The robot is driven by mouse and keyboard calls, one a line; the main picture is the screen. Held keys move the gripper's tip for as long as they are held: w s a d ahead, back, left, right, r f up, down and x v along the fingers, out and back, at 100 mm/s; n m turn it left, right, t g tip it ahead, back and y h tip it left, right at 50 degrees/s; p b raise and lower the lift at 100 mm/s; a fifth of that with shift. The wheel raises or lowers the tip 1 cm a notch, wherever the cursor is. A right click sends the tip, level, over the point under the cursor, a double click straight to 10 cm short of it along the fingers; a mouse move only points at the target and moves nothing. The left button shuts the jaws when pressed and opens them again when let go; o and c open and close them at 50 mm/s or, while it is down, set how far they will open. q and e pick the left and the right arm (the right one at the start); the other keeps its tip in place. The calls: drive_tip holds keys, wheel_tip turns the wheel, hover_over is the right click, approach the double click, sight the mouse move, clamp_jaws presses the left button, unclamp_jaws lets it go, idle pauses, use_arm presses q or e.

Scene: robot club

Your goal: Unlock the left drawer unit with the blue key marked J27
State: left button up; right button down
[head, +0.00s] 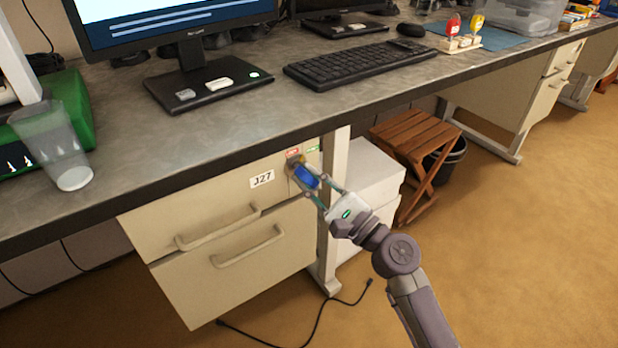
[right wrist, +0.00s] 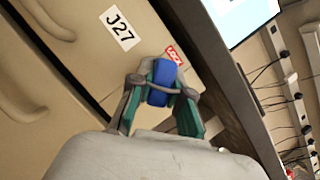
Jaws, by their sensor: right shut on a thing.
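My right gripper (head: 312,188) is shut on the blue key (head: 306,177) at the upper right of the left drawer unit (head: 235,263). The key's blue head also shows between the fingers in the right wrist view (right wrist: 160,82). Its tip is at the lock (head: 295,160); I cannot tell how deep it sits, as the head and fingers hide the join. The unit carries a J27 label (head: 262,179), also clear in the right wrist view (right wrist: 120,28). Small red and green marks are by the lock. Both drawers look closed. My left gripper is not in view.
The desk edge (head: 200,165) overhangs just above the lock. A desk leg (head: 335,205) stands right of the unit, with white boxes (head: 368,180) and a wooden stool (head: 415,150) beyond. A clear cup (head: 58,150) stands on the desk at left. A cable lies on the floor.

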drive_tip(key=m+t+h, duration=0.1)
drive_tip(key=m, duration=0.2)
drive_tip(key=shift+m+t, duration=0.3)
drive_tip(key=shift+t, duration=0.1)
drive_tip(key=shift+m, duration=0.5)
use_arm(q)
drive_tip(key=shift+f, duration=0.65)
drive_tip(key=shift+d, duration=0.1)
use_arm(e)
drive_tip(key=c, duration=1.5)
unclamp_jaws()
drive_tip(key=shift+m, duration=0.3)
drive_tip(key=o, duration=1)
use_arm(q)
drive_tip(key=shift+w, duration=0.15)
use_arm(e)
drive_tip(key=shift+s, duration=0.1)
